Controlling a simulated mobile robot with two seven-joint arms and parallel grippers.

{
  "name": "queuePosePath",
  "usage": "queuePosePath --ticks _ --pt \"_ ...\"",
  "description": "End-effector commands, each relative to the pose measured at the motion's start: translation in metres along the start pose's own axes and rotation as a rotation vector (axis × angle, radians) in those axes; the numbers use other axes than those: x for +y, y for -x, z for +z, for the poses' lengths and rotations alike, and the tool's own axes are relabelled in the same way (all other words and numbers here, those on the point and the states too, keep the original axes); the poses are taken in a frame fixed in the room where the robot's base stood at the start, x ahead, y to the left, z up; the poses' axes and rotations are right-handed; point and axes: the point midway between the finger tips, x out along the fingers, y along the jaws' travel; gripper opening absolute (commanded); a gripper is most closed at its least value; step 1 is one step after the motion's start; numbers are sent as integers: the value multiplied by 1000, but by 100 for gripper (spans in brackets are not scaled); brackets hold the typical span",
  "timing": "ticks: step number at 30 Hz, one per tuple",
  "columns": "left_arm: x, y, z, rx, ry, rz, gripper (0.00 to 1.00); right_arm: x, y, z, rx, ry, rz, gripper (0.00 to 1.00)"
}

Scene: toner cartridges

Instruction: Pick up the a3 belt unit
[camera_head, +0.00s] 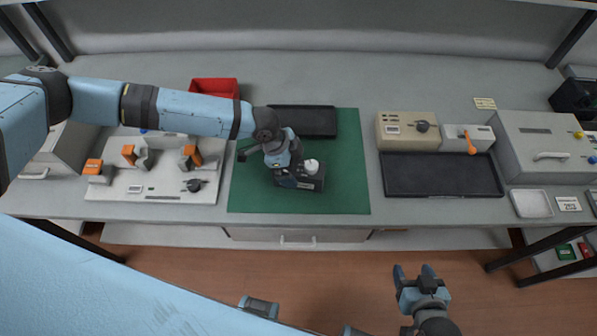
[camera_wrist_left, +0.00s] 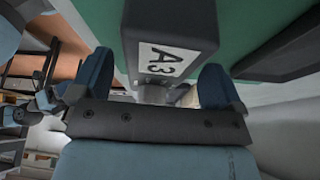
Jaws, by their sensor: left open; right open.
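The a3 belt unit (camera_head: 314,184) is a dark grey block with a pale round knob on top. It sits on the green mat (camera_head: 345,140). In the left wrist view its end face bears a white A3 label (camera_wrist_left: 168,60). My left gripper (camera_head: 287,178) is at the unit's left part and hides some of it. In the left wrist view the fingers of this gripper (camera_wrist_left: 158,82) are spread, with the unit's labelled end between and beyond them. I cannot tell whether they touch it. My right gripper (camera_head: 415,272) is open and empty in front of the bench, above the floor.
A black tray (camera_head: 318,122) lies at the back of the mat. A red bin (camera_head: 214,88) stands behind my left arm. A white station with orange clamps (camera_head: 150,188) is at left. A larger black tray (camera_head: 440,176) and beige devices (camera_head: 407,130) are at right.

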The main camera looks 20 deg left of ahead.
Motion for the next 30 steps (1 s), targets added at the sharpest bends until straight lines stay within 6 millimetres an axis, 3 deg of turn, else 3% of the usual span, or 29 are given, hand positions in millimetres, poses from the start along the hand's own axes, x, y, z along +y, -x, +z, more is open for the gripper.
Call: queuePosePath --ticks 6,15,24,30 --pt "2 -29 -2 -1 0 1 94 1 4 -6 2 0 2 61" --pt "2 -33 -1 0 0 0 91 2 4 -6 3 0 4 61" --pt "2 -32 -2 1 0 -1 22 1 4 -6 3 0 3 61" --pt "2 -32 -2 1 0 -1 20 0 4 -6 2 0 1 61"
